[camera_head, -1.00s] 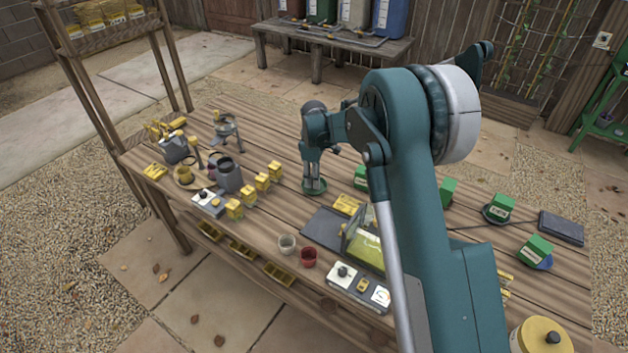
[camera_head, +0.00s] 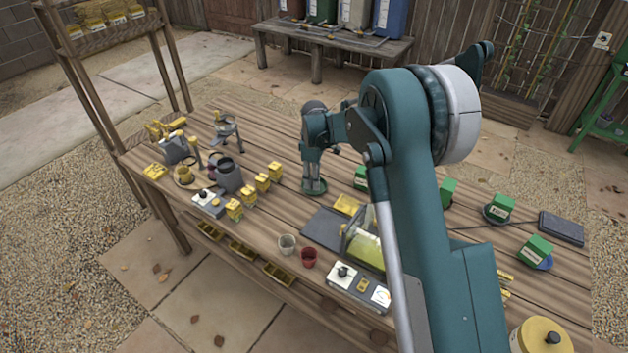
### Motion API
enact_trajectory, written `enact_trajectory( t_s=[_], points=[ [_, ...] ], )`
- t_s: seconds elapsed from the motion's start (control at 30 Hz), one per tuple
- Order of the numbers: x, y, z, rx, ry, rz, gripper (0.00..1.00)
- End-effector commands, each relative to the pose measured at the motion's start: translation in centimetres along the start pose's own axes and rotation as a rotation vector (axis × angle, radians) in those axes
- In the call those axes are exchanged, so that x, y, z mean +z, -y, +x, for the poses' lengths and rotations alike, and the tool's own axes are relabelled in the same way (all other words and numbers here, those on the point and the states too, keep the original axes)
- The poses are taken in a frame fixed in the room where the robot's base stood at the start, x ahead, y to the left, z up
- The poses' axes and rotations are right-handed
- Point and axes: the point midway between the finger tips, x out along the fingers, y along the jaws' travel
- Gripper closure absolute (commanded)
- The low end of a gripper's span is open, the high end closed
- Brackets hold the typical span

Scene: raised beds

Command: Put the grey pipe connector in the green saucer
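Whether the fingers are open or shut does not show clearly.
Left of the saucer stand several yellow boxes (camera_head: 262,183) and a grey pot (camera_head: 228,176). In front are a dark tray (camera_head: 321,226), a pale cup (camera_head: 287,244) and a red cup (camera_head: 309,257). Green boxes (camera_head: 500,204) stand at the right. Bare table lies just left of the saucer.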

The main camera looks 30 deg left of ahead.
Motion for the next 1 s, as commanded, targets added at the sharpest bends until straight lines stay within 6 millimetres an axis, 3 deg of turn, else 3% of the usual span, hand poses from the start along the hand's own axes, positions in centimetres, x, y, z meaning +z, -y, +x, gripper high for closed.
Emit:
enact_trajectory(
  t_s=[0.27, 0.7, 1.0],
  points=[
    [0.0, 0.0, -3.1, 0.0, 0.0, 0.0, 0.74],
    [0.0, 0.0, -9.9, 0.0, 0.0, 0.0, 0.74],
    [0.0, 0.0, -11.9, 0.0, 0.0, 0.0, 0.74]
  ],
)
